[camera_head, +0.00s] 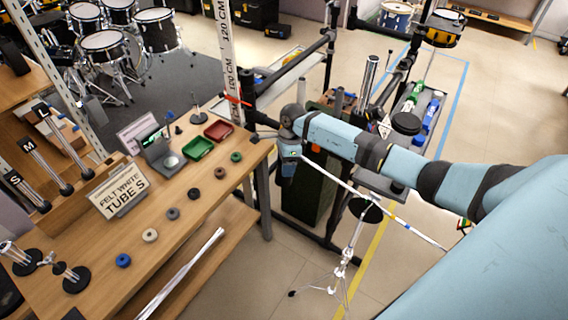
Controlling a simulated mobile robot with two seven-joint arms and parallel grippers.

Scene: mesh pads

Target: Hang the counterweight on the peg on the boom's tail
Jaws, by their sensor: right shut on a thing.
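A thin pale rod, which looks like the boom (410,228), slopes from beside my right gripper (289,165) down to the right, with blue and orange marks. It passes over a chrome tripod stand (348,250). A black disc (365,210) shows at the stand, just under the rod; I cannot tell if it is attached. My right gripper is small and partly hidden under its wrist, by the table's right end. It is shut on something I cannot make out. I cannot pick out the counterweight or the peg for certain. My left gripper is out of view.
A wooden table (185,245) at left bears several felt rings, a red tray (218,131), a green tray (198,148) and a sign (120,191). A dark frame and a cart with bottles stand behind my right arm.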

